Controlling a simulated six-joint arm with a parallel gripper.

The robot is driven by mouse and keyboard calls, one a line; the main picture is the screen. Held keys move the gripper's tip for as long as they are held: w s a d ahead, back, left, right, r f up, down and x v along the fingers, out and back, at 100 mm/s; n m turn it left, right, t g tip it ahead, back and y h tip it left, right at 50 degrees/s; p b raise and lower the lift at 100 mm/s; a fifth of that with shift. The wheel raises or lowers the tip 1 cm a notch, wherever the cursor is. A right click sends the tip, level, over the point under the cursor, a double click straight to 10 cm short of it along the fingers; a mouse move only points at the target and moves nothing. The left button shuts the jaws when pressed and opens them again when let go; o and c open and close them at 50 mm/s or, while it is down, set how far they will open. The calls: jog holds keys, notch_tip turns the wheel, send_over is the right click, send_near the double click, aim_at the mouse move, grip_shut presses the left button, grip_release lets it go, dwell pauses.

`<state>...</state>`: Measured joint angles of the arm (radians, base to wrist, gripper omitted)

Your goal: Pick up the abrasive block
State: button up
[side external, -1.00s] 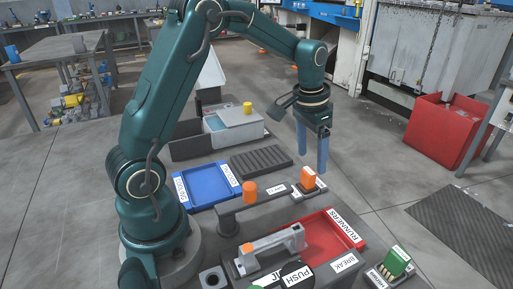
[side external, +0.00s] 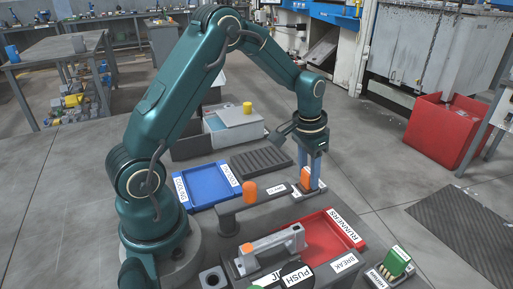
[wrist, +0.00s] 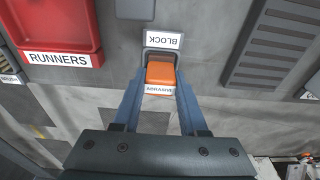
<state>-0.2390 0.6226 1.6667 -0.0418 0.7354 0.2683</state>
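The abrasive block (wrist: 160,73) is orange with a white label on its near face. It stands upright in a small grey holder behind a white plate reading BLOCK (wrist: 163,40). In the side external view the block (side external: 306,179) is at the far right end of the work area. My gripper (wrist: 161,85) points down over it, with one blue finger on each side of the block. It looks open, and I cannot make out firm contact. In the side view my gripper's (side external: 311,180) fingers reach down beside the block and partly overlap it.
The red RUNNERS tray (side external: 318,243) is in front of the block. An orange cylinder (side external: 250,192) stands on a grey fixture to its left. A dark ribbed rack (side external: 261,161) and a blue tray (side external: 207,184) lie farther left.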

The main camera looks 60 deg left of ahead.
grip_shut()
